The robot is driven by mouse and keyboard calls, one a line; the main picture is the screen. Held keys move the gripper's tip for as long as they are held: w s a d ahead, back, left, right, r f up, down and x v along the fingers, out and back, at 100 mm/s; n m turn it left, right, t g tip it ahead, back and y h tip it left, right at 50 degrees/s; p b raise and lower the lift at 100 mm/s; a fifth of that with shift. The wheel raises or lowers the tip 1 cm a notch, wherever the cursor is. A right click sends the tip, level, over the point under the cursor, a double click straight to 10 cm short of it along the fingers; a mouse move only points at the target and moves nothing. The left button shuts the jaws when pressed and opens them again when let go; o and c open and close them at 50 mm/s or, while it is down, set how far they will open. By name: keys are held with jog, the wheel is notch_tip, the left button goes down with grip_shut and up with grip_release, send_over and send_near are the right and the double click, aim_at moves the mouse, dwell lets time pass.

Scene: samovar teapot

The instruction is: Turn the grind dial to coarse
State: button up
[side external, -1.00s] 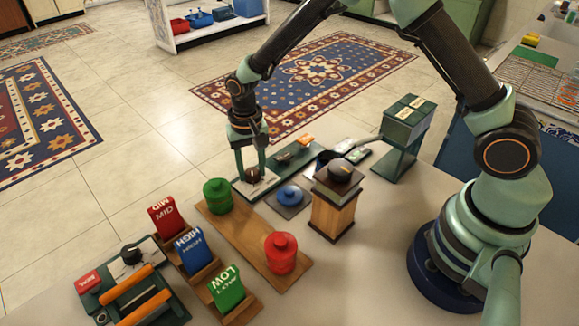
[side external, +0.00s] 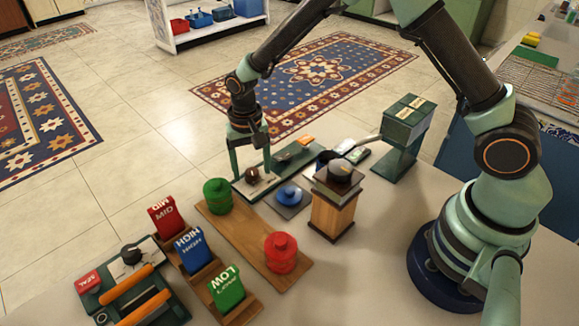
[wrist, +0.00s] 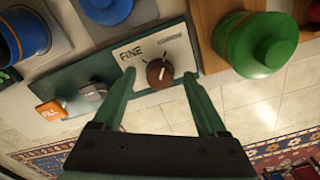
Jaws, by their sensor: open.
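The grind dial (wrist: 160,73) is a round brown knob with a pale pointer line, on a white plate (wrist: 140,49) marked FINE at its left; the label at its right is too small to read. In the side view the dial (side external: 252,174) sits at the left end of a green panel (side external: 283,166). My gripper (wrist: 160,80) is open, with one finger on each side of the dial in the wrist view. I cannot tell whether either finger touches it. In the side view my gripper (side external: 250,172) points down over the plate.
A green lidded canister (side external: 218,196) stands close by on a wooden board (side external: 243,235) with a red one (side external: 281,253). A blue round object (side external: 288,194) and a wooden grinder (side external: 333,210) stand right of the panel. An orange button (wrist: 51,110) and grey knob (wrist: 95,92) share the panel.

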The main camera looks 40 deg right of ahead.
aim_at(252, 171)
notch_tip(252, 171, up, 12)
dwell(0.4)
jog(key=s+d+r+n+t, duration=0.2)
jog(key=s+d+r, duration=0.3)
jog(key=s, duration=0.3)
jog(key=s+d+r+n+t, duration=0.3)
jog(key=s+d+r, duration=0.3)
jog(key=s, duration=0.2)
jog(key=shift+d+t, duration=0.2)
jog(key=shift+t, duration=0.1)
